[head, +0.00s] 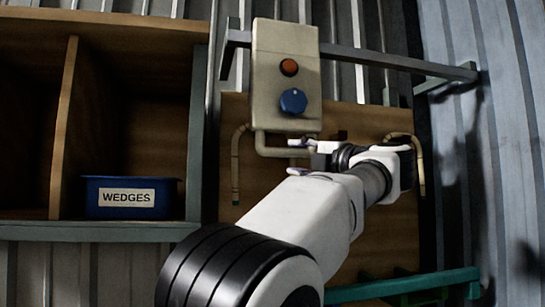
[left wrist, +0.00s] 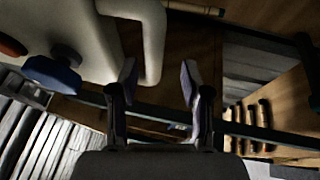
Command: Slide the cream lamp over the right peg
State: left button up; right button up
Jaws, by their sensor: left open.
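A cream box (head: 286,70) with a red button and a blue knob hangs at a grey rail in the head view; I see no other cream thing that could be the lamp. A cream U-shaped handle (head: 262,146) is at its bottom. I cannot make out the right peg. My right gripper is out of view.
A wooden board (head: 232,110) stands behind, with bent rattan pieces at its left (head: 237,165) and right (head: 418,165). A blue bin marked WEDGES (head: 100,197) sits in the shelf at left. A grey rail (head: 400,61) crosses above; a green bar (head: 405,286) is below.

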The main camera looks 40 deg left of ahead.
aim_at(288, 150)
pick_arm(q)
jog(key=p+x, duration=0.1)
jog(key=x, duration=0.5)
jog(key=shift+p, duration=0.3)
jog(key=shift+s+d+r, duration=0.15)
jog(key=shift+d+r, duration=0.05)
jog(key=shift+d, duration=0.25)
jog(key=shift+s+d+r, duration=0.1)
jog(key=shift+d+r, duration=0.05)
jog(key=shift+d, duration=0.35)
jog(key=c, duration=0.4)
jog(key=shift+d, duration=0.2)
grip_shut()
jog(key=shift+a, duration=0.15)
jog(key=shift+s+r, duration=0.1)
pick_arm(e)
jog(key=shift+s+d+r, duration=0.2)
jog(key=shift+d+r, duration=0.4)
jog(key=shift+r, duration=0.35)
